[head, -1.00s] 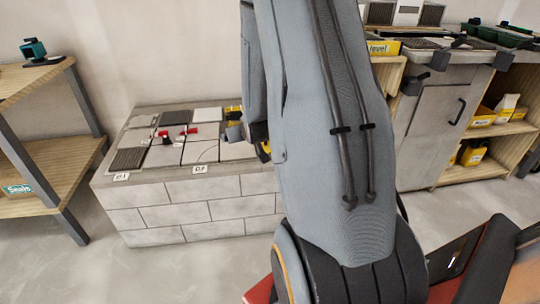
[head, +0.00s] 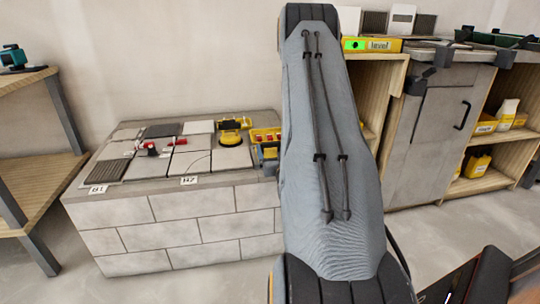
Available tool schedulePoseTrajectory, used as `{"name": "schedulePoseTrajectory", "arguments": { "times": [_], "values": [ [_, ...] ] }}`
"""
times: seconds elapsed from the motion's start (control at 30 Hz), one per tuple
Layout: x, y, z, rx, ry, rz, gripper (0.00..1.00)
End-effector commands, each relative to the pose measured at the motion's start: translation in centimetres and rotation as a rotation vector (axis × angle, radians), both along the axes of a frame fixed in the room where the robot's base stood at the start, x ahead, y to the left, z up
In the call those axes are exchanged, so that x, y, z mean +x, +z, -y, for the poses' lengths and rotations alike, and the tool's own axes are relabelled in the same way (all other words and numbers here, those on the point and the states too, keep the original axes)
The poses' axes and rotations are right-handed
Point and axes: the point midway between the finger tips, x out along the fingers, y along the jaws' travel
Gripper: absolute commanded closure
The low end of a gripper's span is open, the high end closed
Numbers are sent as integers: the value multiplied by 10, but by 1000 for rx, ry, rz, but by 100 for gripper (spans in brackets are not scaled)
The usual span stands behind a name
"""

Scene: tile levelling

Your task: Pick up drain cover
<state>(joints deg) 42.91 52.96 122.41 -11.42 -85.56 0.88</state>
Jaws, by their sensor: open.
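A dark ribbed plate (head: 109,171), which looks like a drain cover, lies flat at the front left of the tiled bench (head: 172,206), behind the B1 label. A plain dark square tile (head: 161,131) lies farther back on the same bench top. Two more dark panels, a left one (head: 374,22) and a right one (head: 424,25), stand upright on the cabinet at the upper right; I cannot tell whether either is a drain cover. My gripper does not show; my own arm fills the middle of the view and hides the bench's right end.
Pale tiles, small red items (head: 152,148) and a yellow round tool (head: 230,137) share the bench top. A yellow level (head: 371,44) lies on the cabinet's upper shelf. A wooden shelf (head: 40,150) stands at the left. Bare floor lies in front of the bench.

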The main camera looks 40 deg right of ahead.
Motion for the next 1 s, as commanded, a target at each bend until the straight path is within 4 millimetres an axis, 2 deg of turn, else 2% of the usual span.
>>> {"name": "schedulePoseTrajectory", "arguments": {
  "times": [0.3, 0.43, 0.67, 0.9, 0.97, 1.0],
  "values": [
    [39, -1, 16, 0, 0, 0, 16],
    [46, 0, 21, 1, 0, 0, 16],
    [46, 0, 21, 2, 0, -1, 17],
    [46, 0, 21, 2, 0, -1, 58],
    [46, 0, 21, 2, 0, -1, 68],
    [46, 0, 21, 1, 0, 0, 68]
  ]
}}
